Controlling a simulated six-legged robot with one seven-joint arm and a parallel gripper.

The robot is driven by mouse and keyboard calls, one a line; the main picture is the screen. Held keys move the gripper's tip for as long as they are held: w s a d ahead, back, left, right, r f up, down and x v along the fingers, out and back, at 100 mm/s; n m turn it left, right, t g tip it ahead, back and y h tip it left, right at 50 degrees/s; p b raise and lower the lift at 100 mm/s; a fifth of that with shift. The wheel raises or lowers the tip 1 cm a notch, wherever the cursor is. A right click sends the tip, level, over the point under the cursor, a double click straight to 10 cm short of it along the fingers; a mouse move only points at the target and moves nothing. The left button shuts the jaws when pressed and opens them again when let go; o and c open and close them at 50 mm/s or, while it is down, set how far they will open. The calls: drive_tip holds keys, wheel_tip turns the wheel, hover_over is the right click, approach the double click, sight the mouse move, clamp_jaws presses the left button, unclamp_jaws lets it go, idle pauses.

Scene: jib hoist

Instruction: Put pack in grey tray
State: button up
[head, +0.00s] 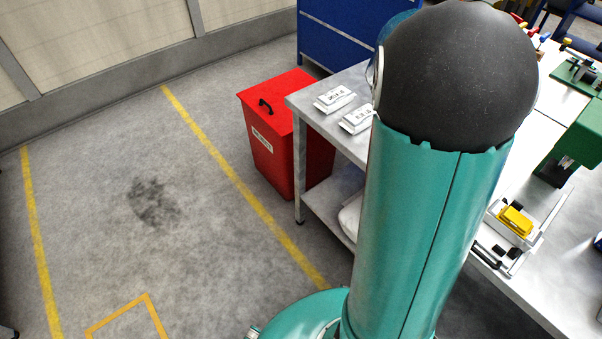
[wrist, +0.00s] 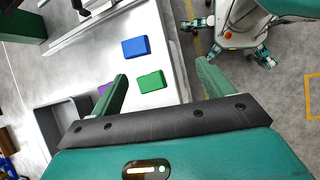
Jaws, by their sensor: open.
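My gripper (wrist: 162,72) is open and empty in the wrist view, above the bench, with its two green fingers spread wide. A green block (wrist: 152,82) lies on the bench between the fingers in the picture, and a blue block (wrist: 136,47) lies just above it. A purple thing (wrist: 104,88) is partly hidden behind the left finger. A grey tray (wrist: 46,122) is at the lower left, partly covered by the gripper. Two white labelled packs (head: 334,99) (head: 357,119) lie on the bench in the head view. I cannot tell which item is the pack.
A red bin (head: 270,130) stands beside the metal bench (head: 325,126). A blue cabinet (head: 345,38) is behind it. A yellow block (head: 515,221) sits in a holder, near a green machine (head: 585,135). My arm hides much of the bench. The floor at left is open.

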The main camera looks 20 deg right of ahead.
drive_tip(key=a+r+t+y, duration=0.1)
drive_tip(key=a+r+t, duration=0.2)
drive_tip(key=a, duration=0.6)
drive_tip(key=s+a+r+m+t+y, duration=0.1)
drive_tip(key=a+r+t, duration=0.3)
drive_tip(key=a, duration=0.6)
drive_tip(key=a+r+t+y, duration=0.1)
drive_tip(key=a+r+t, duration=0.2)
drive_tip(key=a, duration=0.7)
drive_tip(key=shift+s+a+r+t, duration=0.2)
drive_tip(key=shift+r+t, duration=0.1)
drive_tip(key=shift+t, duration=0.3)
drive_tip(key=c, duration=0.9)
drive_tip(key=shift+d+m, duration=0.15)
drive_tip(key=shift+m, duration=0.15)
drive_tip(key=shift+c, duration=0.3)
drive_tip(key=shift+d, duration=0.1)
